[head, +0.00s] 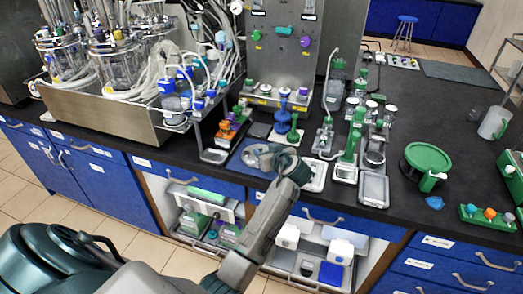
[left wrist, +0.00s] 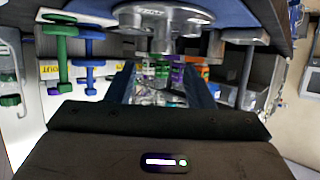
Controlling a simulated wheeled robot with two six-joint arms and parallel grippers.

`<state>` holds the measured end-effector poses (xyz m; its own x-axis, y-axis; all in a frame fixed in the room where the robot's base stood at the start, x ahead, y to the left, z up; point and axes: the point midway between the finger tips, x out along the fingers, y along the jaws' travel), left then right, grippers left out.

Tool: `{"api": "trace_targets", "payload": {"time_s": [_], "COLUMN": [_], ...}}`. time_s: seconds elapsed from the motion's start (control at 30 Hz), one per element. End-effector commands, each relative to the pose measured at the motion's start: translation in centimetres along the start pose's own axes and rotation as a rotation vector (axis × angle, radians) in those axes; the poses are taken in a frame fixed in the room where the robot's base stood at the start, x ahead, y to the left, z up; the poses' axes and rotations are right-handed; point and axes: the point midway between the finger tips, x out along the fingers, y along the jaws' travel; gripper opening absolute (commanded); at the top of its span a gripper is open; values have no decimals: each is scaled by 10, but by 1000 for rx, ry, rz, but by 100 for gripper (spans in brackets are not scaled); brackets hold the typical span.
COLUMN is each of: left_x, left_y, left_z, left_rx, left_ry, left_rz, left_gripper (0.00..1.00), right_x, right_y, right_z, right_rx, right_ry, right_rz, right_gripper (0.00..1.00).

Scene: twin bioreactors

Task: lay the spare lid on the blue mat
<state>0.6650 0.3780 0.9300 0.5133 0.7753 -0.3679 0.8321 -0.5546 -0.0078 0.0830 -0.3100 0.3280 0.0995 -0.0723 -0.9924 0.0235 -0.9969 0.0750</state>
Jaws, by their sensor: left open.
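The spare lid (head: 252,157), a silvery metal disc, lies on the blue mat (head: 236,165) near the front edge of the bench. My left gripper (head: 274,156) is just right of the lid and hides part of it and of the mat. In the left wrist view, which looks upside down, the lid (left wrist: 140,14) shows at the top against the mat (left wrist: 225,12), its knob pointing away from the mat. My left gripper (left wrist: 160,80) has its fingers apart, with nothing held between them. My right gripper is not in view.
An orange rack (head: 229,130) and a blue stand (head: 283,115) are close behind the mat. A white tray (head: 314,176) lies to the right. Glass vessels in a steel basin (head: 100,115) fill the left. Clear black bench lies at back right.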

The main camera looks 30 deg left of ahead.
Motion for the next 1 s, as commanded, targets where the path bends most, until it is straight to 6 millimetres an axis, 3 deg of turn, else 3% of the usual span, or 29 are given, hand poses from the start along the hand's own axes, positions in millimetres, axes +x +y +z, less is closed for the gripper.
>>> {"api": "trace_targets", "payload": {"time_s": [0.13, 0.33, 1.0], "left_x": [-32, -57, -63], "left_y": [0, 0, 0], "left_z": [3, 2, 0], "left_rx": [-4, 0, 1], "left_ry": [-2, -1, 0], "left_rz": [2, 1, -1], "left_gripper": [48, 48, 48], "right_x": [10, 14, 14], "right_y": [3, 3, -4], "right_z": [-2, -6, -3], "right_rx": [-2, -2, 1], "right_ry": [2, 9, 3], "right_rz": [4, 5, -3], "right_gripper": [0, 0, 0]}}
